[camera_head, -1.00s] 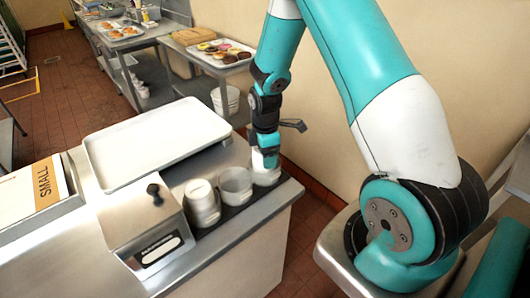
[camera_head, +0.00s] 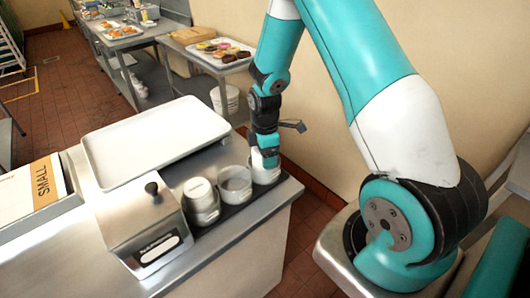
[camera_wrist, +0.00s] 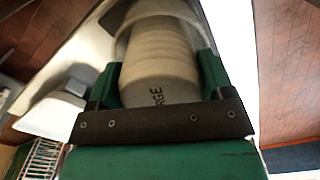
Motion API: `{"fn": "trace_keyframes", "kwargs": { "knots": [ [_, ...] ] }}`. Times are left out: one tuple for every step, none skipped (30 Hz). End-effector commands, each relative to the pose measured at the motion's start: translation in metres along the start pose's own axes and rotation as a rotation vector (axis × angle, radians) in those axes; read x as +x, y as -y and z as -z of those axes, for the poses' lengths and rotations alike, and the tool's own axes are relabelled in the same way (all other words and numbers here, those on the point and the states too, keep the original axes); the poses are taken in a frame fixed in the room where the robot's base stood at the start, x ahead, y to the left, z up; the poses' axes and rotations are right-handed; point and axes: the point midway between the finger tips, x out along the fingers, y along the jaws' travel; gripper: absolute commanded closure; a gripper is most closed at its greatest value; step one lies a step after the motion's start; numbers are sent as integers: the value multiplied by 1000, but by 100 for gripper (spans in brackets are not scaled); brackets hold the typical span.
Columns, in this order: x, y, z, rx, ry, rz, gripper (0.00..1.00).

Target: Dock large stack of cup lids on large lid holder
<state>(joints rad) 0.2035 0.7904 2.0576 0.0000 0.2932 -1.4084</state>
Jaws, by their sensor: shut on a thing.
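My gripper (camera_head: 268,157) is shut on the large stack of cup lids, an off-white ribbed stack (camera_wrist: 158,58) with the letters "RGE" showing in the wrist view. In the wrist view the stack lies between my two green fingers (camera_wrist: 158,85). Its far end reaches into a pale round cup, the large lid holder (camera_wrist: 122,42). In the head view my gripper is over this right-hand holder (camera_head: 262,177), and its fingers hide most of the stack. I cannot tell how deep the stack sits.
A middle holder (camera_head: 235,186) looks empty, and a left holder (camera_head: 203,212) contains white lids. A steel dispenser box (camera_head: 148,222) with a black knob and an empty white tray (camera_head: 155,143) stand on the counter. The wall is close behind my arm.

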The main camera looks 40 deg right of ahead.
Motion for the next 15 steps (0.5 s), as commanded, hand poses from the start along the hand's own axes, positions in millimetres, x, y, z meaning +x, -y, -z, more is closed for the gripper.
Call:
{"fn": "trace_keyframes", "kwargs": {
  "knots": [
    [2, 0, 0, 0, 0, 0, 50],
    [2, 0, 0, 0, 0, 0, 50],
    [3, 0, 0, 0, 0, 0, 50],
    [4, 0, 0, 0, 0, 0, 50],
    [4, 0, 0, 0, 0, 0, 50],
    [4, 0, 0, 0, 0, -1, 23],
    [4, 0, 0, 0, 0, -1, 16],
    [4, 0, 0, 0, 0, -1, 15],
    [4, 0, 0, 0, 0, 0, 15],
    [4, 0, 0, 0, 0, 0, 15],
    [4, 0, 0, 0, 0, 0, 15],
    [4, 0, 0, 0, 0, 0, 15],
    [4, 0, 0, 0, 0, 0, 15],
    [4, 0, 0, 0, 0, 0, 15],
    [4, 0, 0, 0, 0, 0, 15]
  ]
}}
